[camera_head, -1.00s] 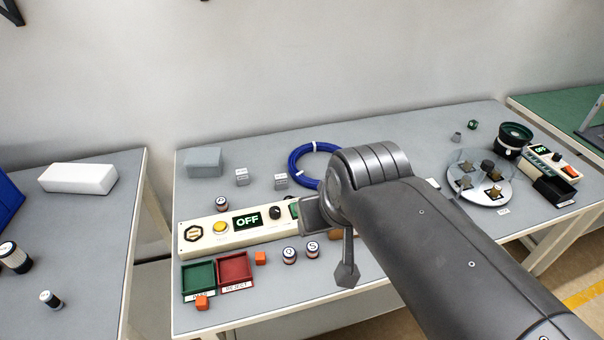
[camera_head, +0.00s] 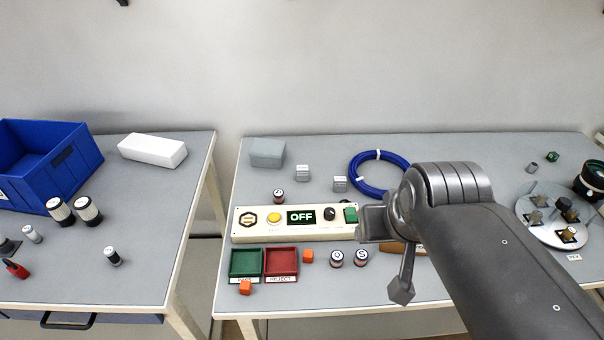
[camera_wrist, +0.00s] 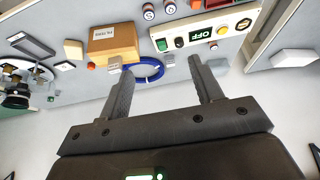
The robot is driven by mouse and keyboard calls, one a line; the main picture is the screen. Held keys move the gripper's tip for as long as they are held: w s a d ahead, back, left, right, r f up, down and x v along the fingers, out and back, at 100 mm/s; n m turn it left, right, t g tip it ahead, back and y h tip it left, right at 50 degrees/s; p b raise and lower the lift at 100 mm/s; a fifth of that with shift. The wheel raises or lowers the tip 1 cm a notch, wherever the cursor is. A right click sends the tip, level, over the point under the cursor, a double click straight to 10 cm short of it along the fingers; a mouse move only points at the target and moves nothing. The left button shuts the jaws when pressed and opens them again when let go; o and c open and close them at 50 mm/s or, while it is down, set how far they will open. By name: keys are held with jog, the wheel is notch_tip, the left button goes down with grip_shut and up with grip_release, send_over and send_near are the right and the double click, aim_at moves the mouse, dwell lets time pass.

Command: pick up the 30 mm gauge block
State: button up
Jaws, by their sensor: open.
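Two small grey labelled blocks, one (camera_head: 302,173) and another (camera_head: 340,184), stand on the bench between a grey box and the blue coil in the head view. A similar pale labelled block (camera_wrist: 114,63) shows in the wrist view beside the cardboard box, close to the left finger's tip in the picture. The labels are too small to read, so I cannot tell which is the 30 mm gauge block. My gripper (camera_wrist: 161,68) is open, with nothing visible held between its fingers. My arm hides part of the bench in the head view.
The control panel (camera_head: 241,235) reads OFF, with green (camera_head: 233,266) and red (camera_head: 296,265) trays in front. The blue coil (camera_head: 358,178), grey box (camera_head: 267,153) and cardboard box (camera_wrist: 118,44) are nearby. A round plate (camera_head: 535,222) stands right. A gap separates the left bench.

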jog(key=shift+o, duration=0.4)
jog(key=g, duration=0.1)
send_over(302, 169)
jog(key=s+d, duration=0.1)
jog(key=s, duration=0.2)
notch_tip(302, 169, down, 17)
jog(key=x, duration=0.5)
jog(key=shift+f, duration=0.4)
jog(key=shift+s+a+x, duration=0.1)
jog(key=shift+a+x, duration=0.05)
jog(key=shift+x, duration=0.9)
jog(key=shift+s+a+x, duration=0.1)
jog(key=shift+s+x, duration=0.05)
jog(key=shift+x, duration=0.85)
jog(key=shift+s+a+x, duration=0.1)
jog(key=shift+a+x, duration=0.05)
jog(key=shift+x, duration=0.9)
jog(key=shift+f, duration=0.15)
jog(key=shift+c, duration=0.3)
